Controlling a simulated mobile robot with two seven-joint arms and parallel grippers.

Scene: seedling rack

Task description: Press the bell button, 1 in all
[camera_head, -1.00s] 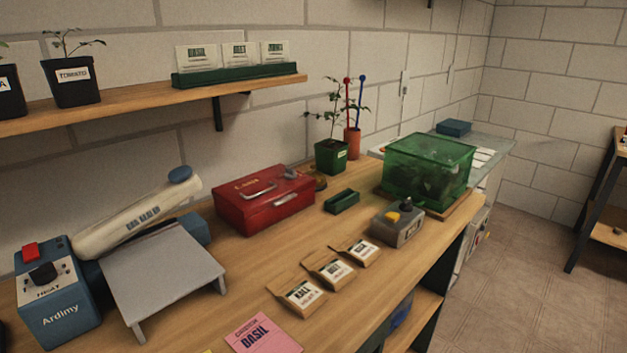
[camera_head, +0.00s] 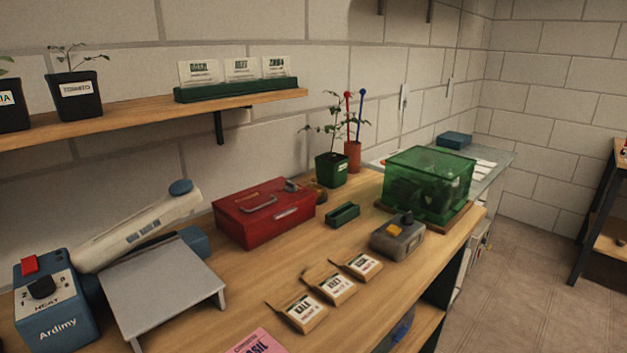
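A grey box with a yellow button (camera_head: 407,219) on top stands on the wooden bench, in front of the green clear-walled box. The box body (camera_head: 397,238) is upright and its top is uncovered. A small dark brassy round thing (camera_head: 319,192) sits between the red case and the plant pot, partly hidden; I cannot tell whether it is a bell. No thing in view is marked as a bell. Neither of my grippers is in view.
On the bench (camera_head: 245,293) are a red case (camera_head: 264,214), a small green tray (camera_head: 342,215), several seed packets (camera_head: 329,284), a pink card (camera_head: 258,343), a grey stand (camera_head: 160,280) and a blue heat control box (camera_head: 52,305). The green clear box (camera_head: 430,186) stands behind the button box.

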